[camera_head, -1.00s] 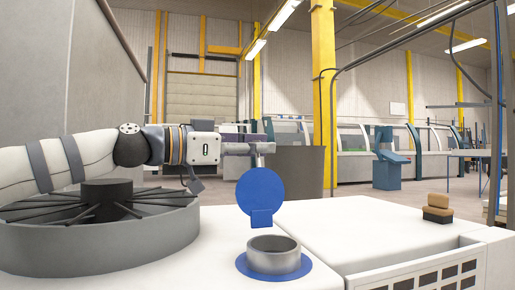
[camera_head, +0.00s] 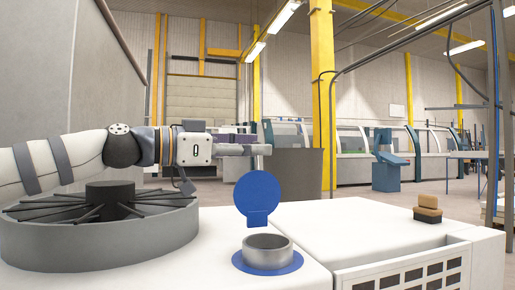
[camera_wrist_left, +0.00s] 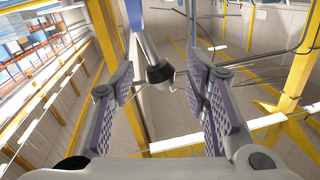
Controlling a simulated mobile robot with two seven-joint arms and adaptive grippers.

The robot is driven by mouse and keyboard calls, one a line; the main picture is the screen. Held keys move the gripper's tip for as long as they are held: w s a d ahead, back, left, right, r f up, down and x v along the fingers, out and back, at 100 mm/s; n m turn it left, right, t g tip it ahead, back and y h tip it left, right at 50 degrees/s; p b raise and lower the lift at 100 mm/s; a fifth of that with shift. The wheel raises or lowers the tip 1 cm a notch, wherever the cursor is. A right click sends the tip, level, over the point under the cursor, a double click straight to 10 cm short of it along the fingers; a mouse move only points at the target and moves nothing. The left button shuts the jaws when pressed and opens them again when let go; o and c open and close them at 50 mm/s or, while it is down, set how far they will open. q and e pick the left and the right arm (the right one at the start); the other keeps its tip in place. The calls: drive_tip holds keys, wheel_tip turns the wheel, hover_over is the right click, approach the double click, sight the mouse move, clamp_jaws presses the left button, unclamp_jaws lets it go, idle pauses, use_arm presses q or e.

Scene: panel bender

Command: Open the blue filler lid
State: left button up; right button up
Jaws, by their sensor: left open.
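The blue filler lid (camera_head: 258,192) stands upright in the head view, swung up from the round grey filler neck (camera_head: 268,254). The neck's mouth is uncovered, with a blue ring around its base. My left gripper (camera_head: 258,149) reaches in from the left, just above the top of the lid. Whether a finger touches the lid cannot be told. My right gripper is not in view.
A round grey housing with dark vanes (camera_head: 100,240) lies under my left arm. A wood-topped brush or block (camera_head: 428,208) sits on the white top (camera_head: 350,225) at the right. The white top between is clear. A yellow post (camera_head: 322,100) stands behind.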

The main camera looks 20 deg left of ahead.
use_arm(q)
drive_tip(key=v, duration=1)
drive_tip(key=shift+s+a, duration=0.15)
drive_tip(key=shift+a, duration=0.1)
